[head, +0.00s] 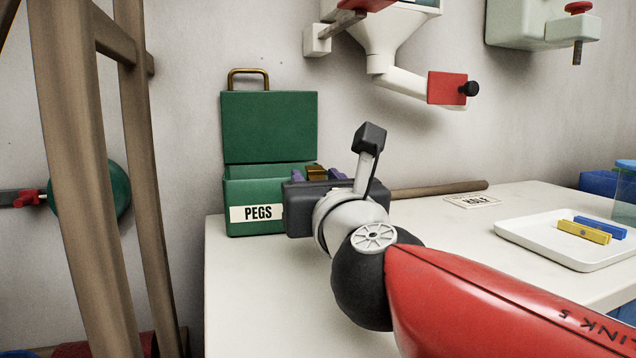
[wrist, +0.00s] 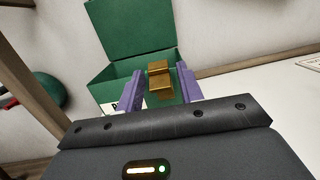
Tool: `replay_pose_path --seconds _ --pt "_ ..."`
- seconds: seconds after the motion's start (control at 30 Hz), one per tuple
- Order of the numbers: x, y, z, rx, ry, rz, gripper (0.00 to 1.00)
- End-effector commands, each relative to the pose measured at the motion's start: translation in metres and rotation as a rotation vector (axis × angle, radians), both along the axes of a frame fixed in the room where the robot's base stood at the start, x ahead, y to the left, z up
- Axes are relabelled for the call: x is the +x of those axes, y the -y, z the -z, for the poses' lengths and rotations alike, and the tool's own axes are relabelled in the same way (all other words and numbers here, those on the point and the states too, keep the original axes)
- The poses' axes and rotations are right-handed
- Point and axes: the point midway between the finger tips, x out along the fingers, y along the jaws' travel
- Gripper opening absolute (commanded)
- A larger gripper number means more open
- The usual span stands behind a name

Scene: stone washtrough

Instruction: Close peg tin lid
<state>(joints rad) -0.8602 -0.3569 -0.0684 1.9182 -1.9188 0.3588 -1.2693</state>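The green peg tin (head: 253,172) stands on the left part of the pale worktop with a "PEGS" label on its front. Its lid (head: 268,127) stands open and upright at the back, with a brass handle (head: 248,72) on its upper edge. The lid (wrist: 130,28) and tin (wrist: 104,92) also show in the wrist view. My gripper (head: 317,174) is at the tin's right side, its purple fingers apart. A golden-brown block-like piece (wrist: 160,82) shows between the fingers (wrist: 160,68), with gaps on both sides. Whether it belongs to the tin is unclear. My gripper hides the tin's lower right.
A white tray (head: 520,237) with a yellow and a blue peg sits at the right. A wooden rod (head: 440,189) and a small card (head: 473,201) lie behind my arm. A white funnel-shaped fixture (head: 390,40) hangs above. A wooden ladder-like frame (head: 80,150) stands left.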

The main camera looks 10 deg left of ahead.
Motion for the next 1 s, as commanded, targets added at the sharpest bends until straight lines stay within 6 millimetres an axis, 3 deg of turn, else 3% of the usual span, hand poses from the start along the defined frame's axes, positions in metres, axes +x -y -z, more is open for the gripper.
replay_pose_path --seconds 0.37,0.8,1.0 --pt "-0.003 0.002 0.0 0.001 0.0 0.001 0.44" --pt "-0.061 0.031 0.007 0.002 0.0 0.002 0.44" --pt "-0.07 0.034 0.01 0.0 0.0 0.0 0.44"
